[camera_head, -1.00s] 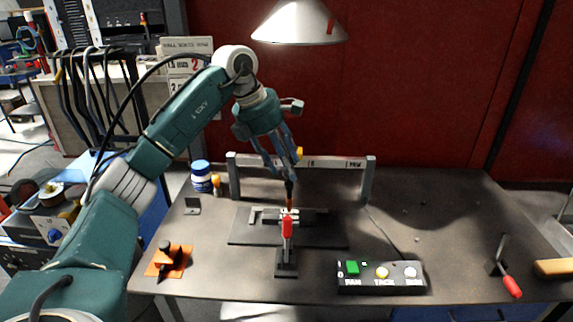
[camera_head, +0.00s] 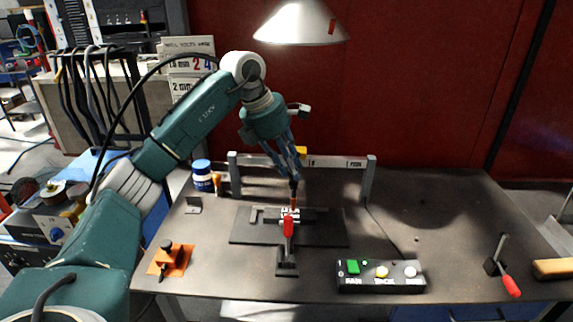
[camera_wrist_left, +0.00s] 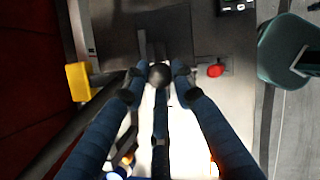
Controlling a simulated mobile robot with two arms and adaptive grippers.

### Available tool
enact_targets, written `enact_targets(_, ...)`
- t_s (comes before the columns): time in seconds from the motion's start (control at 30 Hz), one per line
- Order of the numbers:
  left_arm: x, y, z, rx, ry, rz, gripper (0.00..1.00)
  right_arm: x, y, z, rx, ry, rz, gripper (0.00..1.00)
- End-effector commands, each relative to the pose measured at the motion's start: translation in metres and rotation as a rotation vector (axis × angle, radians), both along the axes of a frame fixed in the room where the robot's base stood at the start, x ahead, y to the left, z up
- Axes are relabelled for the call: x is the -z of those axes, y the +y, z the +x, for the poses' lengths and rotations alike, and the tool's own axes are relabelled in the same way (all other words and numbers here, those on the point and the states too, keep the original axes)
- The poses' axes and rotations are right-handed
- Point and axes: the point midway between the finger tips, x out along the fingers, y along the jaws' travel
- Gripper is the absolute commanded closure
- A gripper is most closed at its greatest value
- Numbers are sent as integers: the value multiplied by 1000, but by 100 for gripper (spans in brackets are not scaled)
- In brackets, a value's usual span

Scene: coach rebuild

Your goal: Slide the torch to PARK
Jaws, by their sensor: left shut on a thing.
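The torch (camera_head: 293,201) stands upright over the clamped work, with a copper-orange lower end just above the metal pieces. My left gripper (camera_head: 295,183) points down and is shut on the torch's upper part. In the left wrist view my left gripper (camera_wrist_left: 159,84) closes its fingers around a dark round top (camera_wrist_left: 159,75). A rail (camera_head: 330,162) spans two grey posts behind the torch, with a lettered strip whose right-end word is too blurred to read surely. A yellow block (camera_head: 301,152) sits at the rail beside the gripper. My right gripper is out of view.
A red-handled clamp (camera_head: 288,227) stands in front of the torch on a dark plate (camera_head: 247,238). A button box (camera_head: 381,287) lies at front right. The right rail post (camera_head: 368,180) stands beyond clear space. A lamp (camera_head: 300,22) hangs above.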

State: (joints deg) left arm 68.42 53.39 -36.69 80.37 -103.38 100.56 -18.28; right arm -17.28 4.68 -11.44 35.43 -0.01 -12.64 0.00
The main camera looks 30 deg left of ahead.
Motion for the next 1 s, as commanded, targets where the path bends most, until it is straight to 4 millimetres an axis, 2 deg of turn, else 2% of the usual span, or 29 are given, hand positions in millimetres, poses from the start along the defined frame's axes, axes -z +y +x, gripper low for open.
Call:
enact_targets(0.3, -7, -65, 39, 4, -5, -3, 100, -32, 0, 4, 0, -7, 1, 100)
enact_targets(0.6, -5, -120, 74, 2, -8, -3, 100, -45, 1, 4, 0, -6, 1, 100)
enact_targets(0.8, -4, -137, 85, 0, -8, -2, 100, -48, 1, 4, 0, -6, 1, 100)
enact_targets(1.0, -4, -141, 88, 0, -11, -4, 100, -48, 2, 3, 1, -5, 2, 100)
